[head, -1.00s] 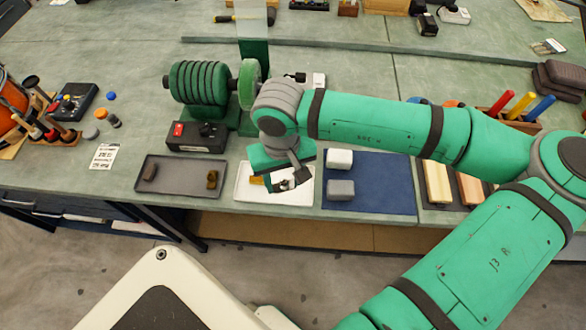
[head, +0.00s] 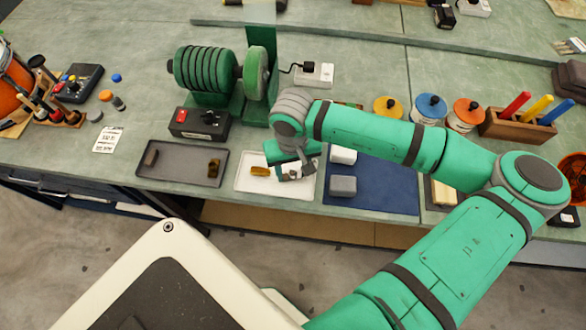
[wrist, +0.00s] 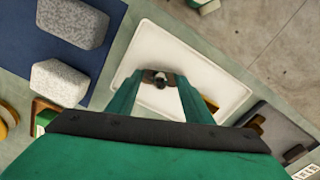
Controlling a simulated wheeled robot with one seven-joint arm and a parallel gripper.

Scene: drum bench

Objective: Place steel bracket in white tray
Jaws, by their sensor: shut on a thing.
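The white tray (head: 248,184) lies near the front edge of the bench. My gripper (head: 292,174) is over the tray's right part, pointing down. In the wrist view, the two green fingers of my gripper (wrist: 160,76) close on a small grey and dark piece (wrist: 160,80), which looks like the steel bracket; its shape is mostly hidden. The white tray (wrist: 152,42) is behind the fingertips, and I cannot tell whether the piece touches it. A brass-coloured piece (head: 260,171) lies in the tray, left of my gripper; it also shows in the wrist view (wrist: 210,103).
Left of the white tray is a dark grey tray (head: 182,174) with two small pieces. Right is a blue mat (head: 385,190) with two pale blocks (head: 343,155). Behind stand a red-buttoned box (head: 199,123) and the green drum machine (head: 205,75).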

